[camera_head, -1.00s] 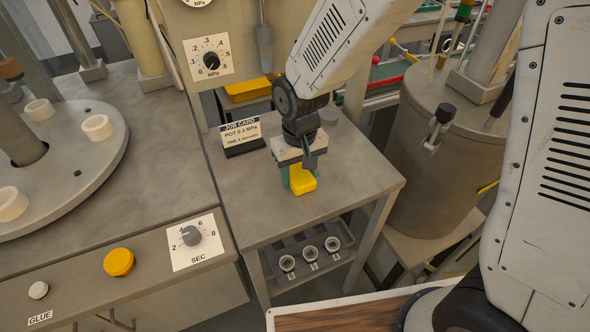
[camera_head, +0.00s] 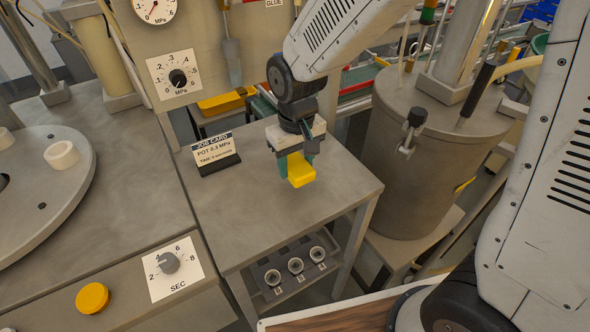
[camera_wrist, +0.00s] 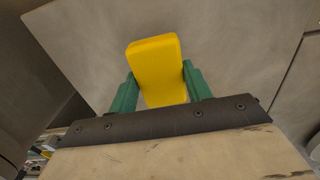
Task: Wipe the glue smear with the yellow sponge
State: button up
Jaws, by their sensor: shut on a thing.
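The yellow sponge (camera_head: 301,172) is held in my gripper (camera_head: 294,165), over the small grey side table (camera_head: 250,225). In the wrist view the sponge (camera_wrist: 158,68) sits between the two green fingers (camera_wrist: 160,92), which press on its sides. The sponge sticks out past the fingertips. I cannot tell whether it touches the tabletop or hangs a little above it. No glue smear can be made out on the tabletop in either view.
A job card (camera_head: 214,152) stands on the table behind and left of the gripper. Below is a rack of small cups (camera_head: 295,265). A machine with a pressure dial (camera_head: 175,78) and a timer knob (camera_head: 168,263) stands left. A large grey pot (camera_head: 415,170) stands right.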

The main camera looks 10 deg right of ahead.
jog(key=shift+r, duration=1.8)
jog(key=shift+s+f, duration=0.1)
